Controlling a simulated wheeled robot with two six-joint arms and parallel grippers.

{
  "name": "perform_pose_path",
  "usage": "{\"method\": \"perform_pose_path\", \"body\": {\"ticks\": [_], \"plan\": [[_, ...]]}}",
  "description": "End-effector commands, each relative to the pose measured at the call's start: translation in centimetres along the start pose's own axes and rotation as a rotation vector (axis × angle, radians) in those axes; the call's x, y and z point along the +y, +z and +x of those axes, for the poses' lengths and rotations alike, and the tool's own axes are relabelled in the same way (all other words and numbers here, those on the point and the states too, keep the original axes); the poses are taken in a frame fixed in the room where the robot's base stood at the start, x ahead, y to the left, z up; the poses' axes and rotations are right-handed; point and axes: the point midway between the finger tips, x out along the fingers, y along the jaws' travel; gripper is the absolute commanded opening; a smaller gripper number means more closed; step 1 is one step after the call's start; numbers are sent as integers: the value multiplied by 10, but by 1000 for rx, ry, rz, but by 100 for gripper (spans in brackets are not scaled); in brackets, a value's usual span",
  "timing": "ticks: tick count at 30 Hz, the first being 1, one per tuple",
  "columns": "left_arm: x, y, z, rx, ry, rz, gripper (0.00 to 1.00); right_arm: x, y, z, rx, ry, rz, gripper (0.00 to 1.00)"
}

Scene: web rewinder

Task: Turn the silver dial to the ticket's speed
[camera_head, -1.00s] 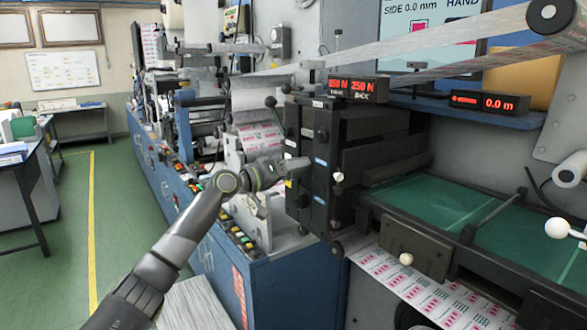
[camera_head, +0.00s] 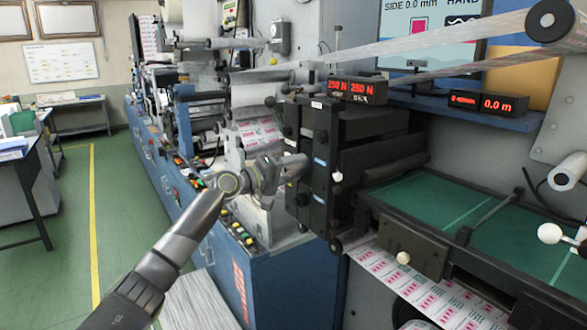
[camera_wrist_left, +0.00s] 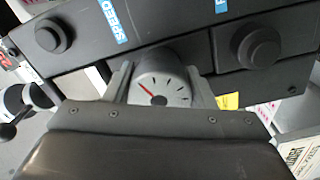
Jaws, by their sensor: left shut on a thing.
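The silver dial (camera_wrist_left: 165,78) is a grey round knob in the left wrist view, with dark tick marks and a red line toward the upper left of its face. My left gripper (camera_wrist_left: 162,88) is shut on it, one finger on each side. A blue "SPEED" label (camera_wrist_left: 116,20) is on the black panel beside it. In the head view my left gripper (camera_head: 298,166) is against the black panel (camera_head: 318,150), and the dial is hidden there. I cannot pick out the ticket or read its speed. My right gripper is not in view.
Black knobs (camera_wrist_left: 48,35) (camera_wrist_left: 258,47) flank the dial on the panel. Red displays (camera_head: 357,89) sit above it. Coloured buttons (camera_head: 240,232) line the blue cabinet below my arm. A printed web (camera_head: 420,290) runs below right. The green floor at left is open.

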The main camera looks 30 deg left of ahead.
Motion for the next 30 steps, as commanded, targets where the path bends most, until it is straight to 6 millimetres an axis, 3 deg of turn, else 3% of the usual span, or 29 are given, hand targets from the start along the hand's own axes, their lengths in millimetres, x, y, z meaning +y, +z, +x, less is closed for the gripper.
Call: {"method": "perform_pose_path", "body": {"ticks": [9, 10, 14, 24, 30], "plan": [[0, -1, 0, 2, 1, 0, 27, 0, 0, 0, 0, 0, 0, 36], [0, -1, 0, 2, 1, 0, 54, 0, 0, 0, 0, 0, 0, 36], [0, 0, 0, 2, 1, 1, 71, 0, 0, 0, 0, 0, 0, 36], [0, 0, -2, 1, 0, 2, 72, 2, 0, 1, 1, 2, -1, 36], [-3, 0, -25, 2, -3, 6, 72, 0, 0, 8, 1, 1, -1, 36]]}}
